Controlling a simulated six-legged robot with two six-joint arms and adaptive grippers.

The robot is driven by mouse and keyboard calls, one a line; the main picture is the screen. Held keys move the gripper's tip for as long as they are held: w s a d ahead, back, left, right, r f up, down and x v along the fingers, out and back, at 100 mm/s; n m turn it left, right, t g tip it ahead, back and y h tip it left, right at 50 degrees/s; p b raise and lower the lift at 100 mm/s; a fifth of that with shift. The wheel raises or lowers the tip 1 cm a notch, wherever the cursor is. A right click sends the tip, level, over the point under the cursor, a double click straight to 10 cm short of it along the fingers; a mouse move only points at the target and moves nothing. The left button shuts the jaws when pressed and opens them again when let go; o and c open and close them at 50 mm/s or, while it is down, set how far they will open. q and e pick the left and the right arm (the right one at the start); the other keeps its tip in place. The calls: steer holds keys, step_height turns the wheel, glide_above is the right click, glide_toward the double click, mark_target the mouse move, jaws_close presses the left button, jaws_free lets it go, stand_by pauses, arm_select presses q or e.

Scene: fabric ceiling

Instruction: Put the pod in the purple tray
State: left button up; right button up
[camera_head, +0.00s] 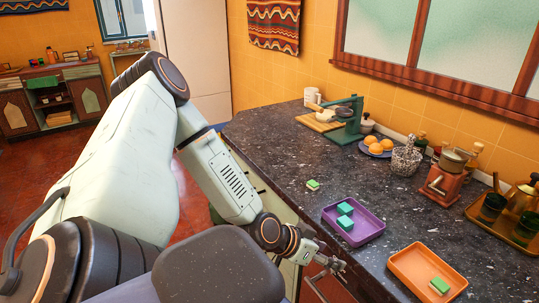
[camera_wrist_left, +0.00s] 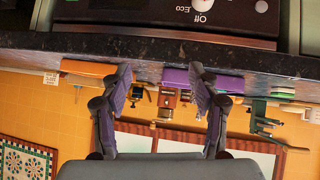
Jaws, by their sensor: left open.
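The purple tray (camera_head: 368,222) lies on the dark speckled counter, with two teal-green blocks (camera_head: 345,223) inside. A small green pod-like block with a pale base (camera_head: 312,185) lies on the counter behind and left of that tray. A similar green block (camera_head: 438,286) lies in the orange tray (camera_head: 408,264). Which one is the pod I cannot tell. My left gripper (camera_head: 334,266) is open and empty near the counter's front edge, in front of the purple tray. In the left wrist view its fingers (camera_wrist_left: 160,88) are spread, with the purple tray (camera_wrist_left: 178,77) beyond. My right gripper is out of view.
A plate of orange fruit (camera_head: 379,145), a wire basket (camera_head: 405,161) and a red grinder (camera_head: 445,174) stand along the wall. A green press (camera_head: 352,116) stands farther back. A tray of jars (camera_head: 511,216) is at right. The counter's middle is mostly clear.

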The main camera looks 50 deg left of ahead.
arm_select(q)
steer(key=s+d+f+g+y, duration=0.1)
steer(key=s+d+f+g, duration=0.2)
steer(key=s, duration=0.5)
steer(key=s+d+f+n+g+y, duration=0.1)
steer(key=s+d+f+g, duration=0.2)
steer(key=s, duration=0.5)
steer(key=s+d+f+g, duration=0.3)
steer(key=s+d+f, duration=0.1)
steer(key=s, duration=0.5)
steer(key=shift+f+g+y, duration=0.25)
steer(key=shift+g+y, duration=0.15)
